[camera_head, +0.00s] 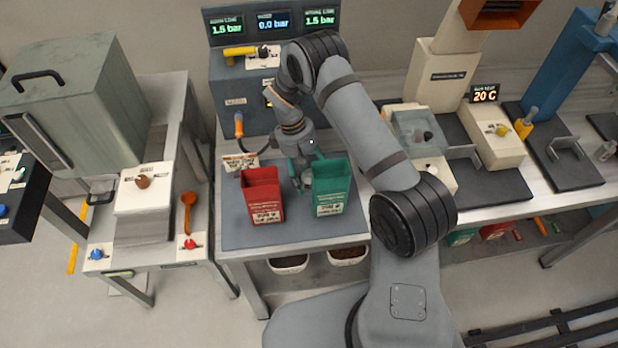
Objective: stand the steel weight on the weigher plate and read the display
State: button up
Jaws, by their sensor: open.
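My gripper (302,180) points down over the middle bench, between a red bucket (263,196) and a green bucket (331,187). Its jaws are open and nothing shows held, though the fingertips are small and partly hidden by the green bucket. I cannot make out the steel weight for certain. A small grey piece (606,151) lies at the far right edge, too small to identify. I cannot tell which surface is the weigher plate. Three bar displays stand behind the bench, reading 1.5 bar, 0.0 bar (273,22) and 1.5 bar. Another display (485,94) at right reads 20 C.
Cream and blue machines fill the right bench. Two white tubs sit under the middle bench (335,240). Its front strip is clear.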

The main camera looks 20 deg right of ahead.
jog(key=shift+c, duration=0.7)
grip_shut()
